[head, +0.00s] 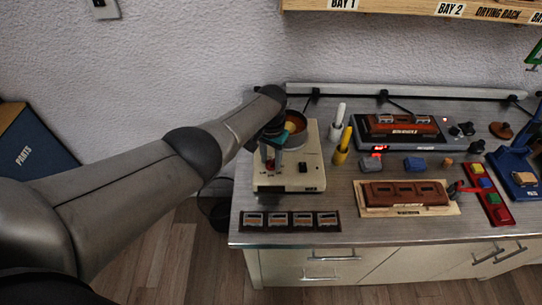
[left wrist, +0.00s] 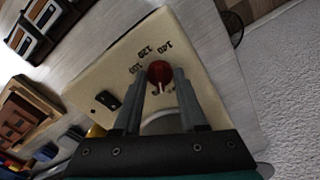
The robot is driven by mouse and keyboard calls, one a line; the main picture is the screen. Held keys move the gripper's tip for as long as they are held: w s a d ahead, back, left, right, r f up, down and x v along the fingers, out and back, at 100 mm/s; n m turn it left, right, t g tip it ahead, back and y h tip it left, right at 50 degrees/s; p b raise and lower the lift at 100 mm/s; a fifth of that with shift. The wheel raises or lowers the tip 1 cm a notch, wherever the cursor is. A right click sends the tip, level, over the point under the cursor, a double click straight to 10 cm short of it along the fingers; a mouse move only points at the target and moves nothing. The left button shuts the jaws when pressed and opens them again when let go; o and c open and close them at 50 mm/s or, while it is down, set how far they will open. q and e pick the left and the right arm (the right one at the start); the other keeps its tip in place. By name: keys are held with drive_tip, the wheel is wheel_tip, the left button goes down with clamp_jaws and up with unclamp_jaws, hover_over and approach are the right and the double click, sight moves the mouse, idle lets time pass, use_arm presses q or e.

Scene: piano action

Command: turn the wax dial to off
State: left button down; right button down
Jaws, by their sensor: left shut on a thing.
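The wax heater (head: 310,160) is a cream box on the bench's left part, with a round pot (head: 295,122) at its back. Its wax dial (left wrist: 159,72) is a red knob with a white pointer mark, with number labels printed around part of it. In the left wrist view, the mark points down the picture, toward the gripper's base and away from the numbers. A label beside the mark is partly hidden by a finger. My left gripper (head: 270,164) reaches down onto the heater, its fingers shut on the dial. My right gripper is not in view.
A black switch (left wrist: 107,100) sits on the heater's top beside the dial. Several small framed pieces (head: 290,222) lie along the bench's front edge. White and yellow handled tools (head: 341,147) stand right of the heater. A brown block on a board (head: 405,195) lies farther right.

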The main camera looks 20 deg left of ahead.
sight(271, 161)
use_arm(q)
drive_tip(key=n, duration=0.5)
drive_tip(key=shift+n+p, duration=0.3)
drive_tip(key=shift+p, duration=0.1)
idle(0.4)
drive_tip(key=shift+c, duration=2.3)
unclamp_jaws()
drive_tip(key=shift+r, duration=0.15)
drive_tip(key=shift+r+p, duration=0.35)
wheel_tip(271, 161, up, 5)
drive_tip(key=p, duration=0.3)
drive_tip(key=shift+p, duration=0.3)
wheel_tip(271, 161, up, 9)
drive_tip(key=p, duration=0.2)
drive_tip(key=shift+r, duration=0.2)
